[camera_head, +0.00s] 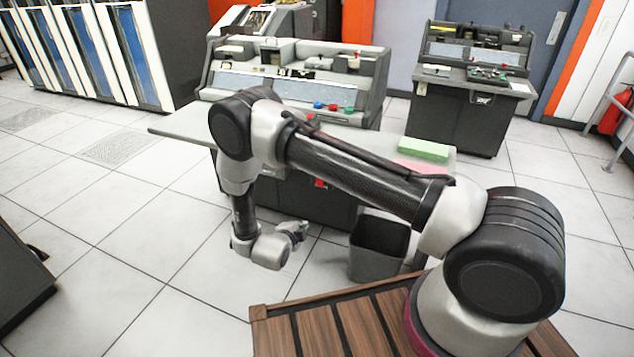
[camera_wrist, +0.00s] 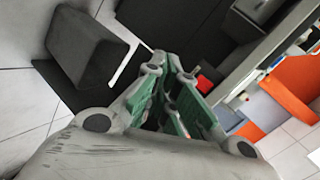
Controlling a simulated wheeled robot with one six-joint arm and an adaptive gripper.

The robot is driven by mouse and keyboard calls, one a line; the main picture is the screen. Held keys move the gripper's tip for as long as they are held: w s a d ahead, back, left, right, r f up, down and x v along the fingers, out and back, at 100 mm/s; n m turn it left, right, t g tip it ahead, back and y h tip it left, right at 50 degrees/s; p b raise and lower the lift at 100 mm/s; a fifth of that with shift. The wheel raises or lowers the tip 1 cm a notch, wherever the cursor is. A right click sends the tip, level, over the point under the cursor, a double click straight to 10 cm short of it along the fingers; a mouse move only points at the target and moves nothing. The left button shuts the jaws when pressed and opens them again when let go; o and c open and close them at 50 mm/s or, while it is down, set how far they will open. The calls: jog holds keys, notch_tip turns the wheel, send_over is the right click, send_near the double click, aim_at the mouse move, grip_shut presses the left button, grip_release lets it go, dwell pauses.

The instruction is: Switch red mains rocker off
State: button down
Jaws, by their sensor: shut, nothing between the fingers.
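The red mains rocker (camera_head: 319,183) is a small red patch on the dark front of the keypunch machine (camera_head: 290,203), below its desk top. In the wrist view a red patch (camera_wrist: 205,84), which looks like the rocker, shows just right of the fingers and is partly hidden by them. My gripper (camera_head: 301,227) is low in front of the machine, below and a little left of the rocker. It appears apart from the rocker. Its green-sided fingers (camera_wrist: 177,65) are shut and empty. The rocker's tilt is too small to make out.
A dark waste bin (camera_head: 376,262) stands right of my gripper; it also shows in the wrist view (camera_wrist: 85,45). The desk top (camera_head: 180,124) overhangs above. Blue, red and green buttons (camera_head: 333,107) sit on the machine. A green card stack (camera_head: 424,150) lies at right. Floor at left is clear.

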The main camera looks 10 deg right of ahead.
notch_tip(320, 180, up, 6)
jog(key=w+d+m+t+h, duration=0.1)
jog(key=d+m+h, duration=0.1)
jog(key=m+h, duration=0.1)
jog(key=shift+d+r+m+t, duration=0.2)
jog(key=shift+d+m+t, duration=0.15)
jog(key=shift+m, duration=0.55)
jog(key=x, duration=1.4)
